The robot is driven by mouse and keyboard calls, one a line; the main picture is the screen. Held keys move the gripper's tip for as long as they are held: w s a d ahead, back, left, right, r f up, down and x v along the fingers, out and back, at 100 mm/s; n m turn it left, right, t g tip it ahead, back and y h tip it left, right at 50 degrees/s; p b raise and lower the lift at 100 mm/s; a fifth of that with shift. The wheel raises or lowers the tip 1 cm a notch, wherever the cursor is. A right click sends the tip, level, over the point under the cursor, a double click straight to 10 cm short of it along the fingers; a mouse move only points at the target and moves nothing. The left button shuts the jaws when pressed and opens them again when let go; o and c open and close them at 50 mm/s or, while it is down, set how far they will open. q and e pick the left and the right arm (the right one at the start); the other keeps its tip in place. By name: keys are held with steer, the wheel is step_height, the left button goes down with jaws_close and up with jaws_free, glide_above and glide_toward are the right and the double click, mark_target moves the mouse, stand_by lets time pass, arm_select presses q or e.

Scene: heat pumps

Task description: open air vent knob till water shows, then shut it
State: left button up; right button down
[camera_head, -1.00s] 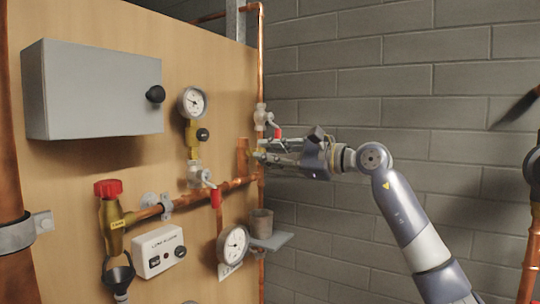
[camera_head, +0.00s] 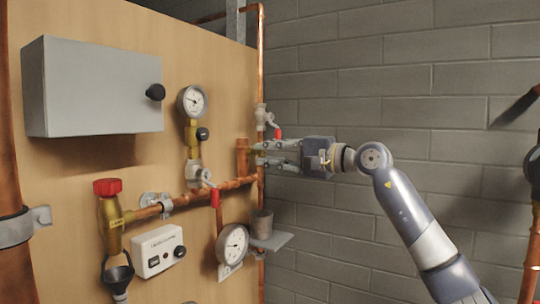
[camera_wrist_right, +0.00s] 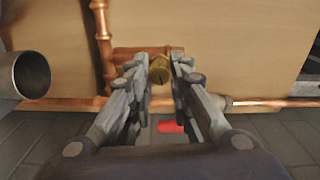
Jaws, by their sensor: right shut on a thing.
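The air vent knob is a small brass piece, seen in the right wrist view (camera_wrist_right: 159,71) at the end of a short copper branch. My right gripper (camera_head: 260,153) reaches in from the right at the board's edge. In the wrist view its two fingertips (camera_wrist_right: 162,73) are closed around the knob's sides. In the head view the fingers mostly cover the knob. No water shows at the vent. My left gripper is not in view.
A red-handled valve (camera_head: 272,125) is just above my gripper. Gauges (camera_head: 192,102), a red-capped brass valve (camera_head: 108,190) and a grey box (camera_head: 90,88) are on the board. Right of the board is open space before the brick wall.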

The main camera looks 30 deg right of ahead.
steer(key=shift+a+f, duration=0.1)
steer(key=shift+f, duration=0.15)
stand_by(0.3)
steer(key=c, duration=1.4)
jaws_free()
steer(key=shift+s+r, duration=0.1)
steer(key=shift+r, duration=0.1)
steer(key=shift+s+d, duration=0.35)
steer(key=shift+s, duration=0.05)
steer(key=v, duration=1.1)
